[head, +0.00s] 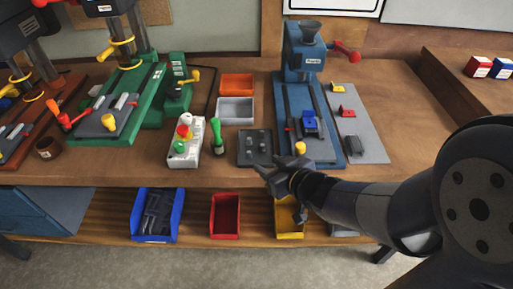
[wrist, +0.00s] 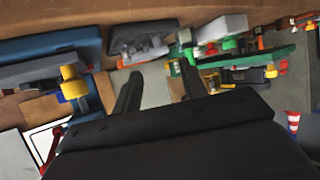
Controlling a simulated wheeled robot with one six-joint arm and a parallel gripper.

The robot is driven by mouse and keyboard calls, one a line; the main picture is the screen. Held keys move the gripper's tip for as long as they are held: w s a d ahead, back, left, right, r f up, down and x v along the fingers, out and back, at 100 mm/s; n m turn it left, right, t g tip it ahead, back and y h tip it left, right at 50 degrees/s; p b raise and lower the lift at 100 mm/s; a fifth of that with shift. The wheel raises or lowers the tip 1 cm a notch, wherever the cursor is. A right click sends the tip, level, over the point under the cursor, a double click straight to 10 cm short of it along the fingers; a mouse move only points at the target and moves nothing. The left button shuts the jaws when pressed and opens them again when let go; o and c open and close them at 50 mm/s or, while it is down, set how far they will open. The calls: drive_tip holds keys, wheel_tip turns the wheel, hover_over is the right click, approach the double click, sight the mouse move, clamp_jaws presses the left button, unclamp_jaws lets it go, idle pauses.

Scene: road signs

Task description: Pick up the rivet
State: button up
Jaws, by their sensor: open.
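A dark tray (head: 247,148) lies on the workbench, left of the blue riveting press (head: 302,52). Small dark pegs stand in it that may be rivets; they are too small to tell apart, and I cannot pick out one rivet for sure. My gripper (head: 272,172) is at the bench's front edge, just in front of the tray and left of the press's yellow knob (head: 300,148). In the wrist view my gripper (wrist: 158,88) shows two dark fingers spread apart with nothing between them. The dark tray (wrist: 124,36) shows beyond the fingers, tilted in the picture.
A white control box (head: 187,150) and a green-handled tool (head: 217,138) stand left of the tray. Orange (head: 238,84) and grey bins (head: 236,110) sit behind it. A green press (head: 140,100) stands further left. Blue, red and yellow bins (head: 290,222) are on the lower shelf.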

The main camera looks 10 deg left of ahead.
sight(252, 160)
drive_tip(key=x, duration=0.5)
drive_tip(key=shift+w+a+f+b, duration=0.1)
drive_tip(key=shift+a+b, duration=0.1)
drive_tip(key=shift+b, duration=0.15)
drive_tip(key=shift+x, duration=2.55)
drive_tip(key=shift+w+d, duration=0.15)
drive_tip(key=shift+c, duration=0.5)
clamp_jaws()
